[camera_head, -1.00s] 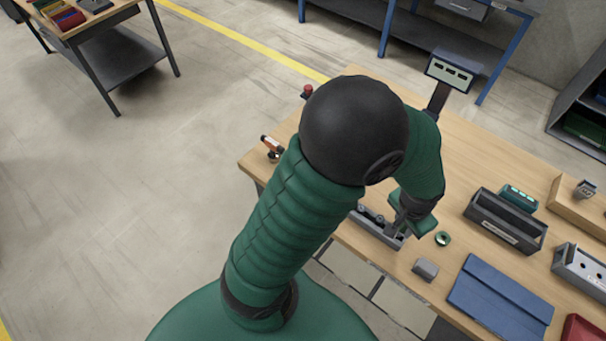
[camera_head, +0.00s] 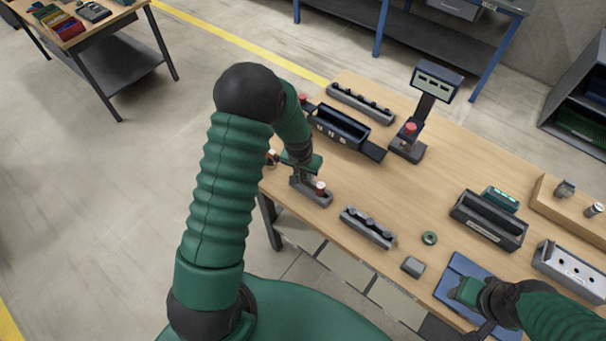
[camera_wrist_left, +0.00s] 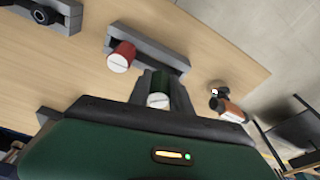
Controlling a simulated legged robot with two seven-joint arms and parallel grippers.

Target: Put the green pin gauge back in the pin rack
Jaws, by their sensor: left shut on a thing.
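The green pin gauge (camera_wrist_left: 158,88), with a pale end face, is between the fingers of my left gripper (camera_wrist_left: 160,98) in the left wrist view. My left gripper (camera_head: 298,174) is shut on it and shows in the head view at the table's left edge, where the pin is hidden. The pin rack (camera_head: 313,198), a grey block, lies right there; it also shows in the left wrist view (camera_wrist_left: 149,42). A red pin with a white end (camera_head: 320,187) stands in it. I cannot tell whether the green pin touches the rack. My right gripper (camera_head: 468,291) is over the blue mat; its fingers are unclear.
An orange and black object (camera_wrist_left: 229,109) is beside the rack at the table edge. A grey holder with round pieces (camera_head: 367,228), a dark bin (camera_head: 340,126) and a display stand (camera_head: 408,142) are nearby. A green ring (camera_head: 429,238) lies on the open tabletop.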

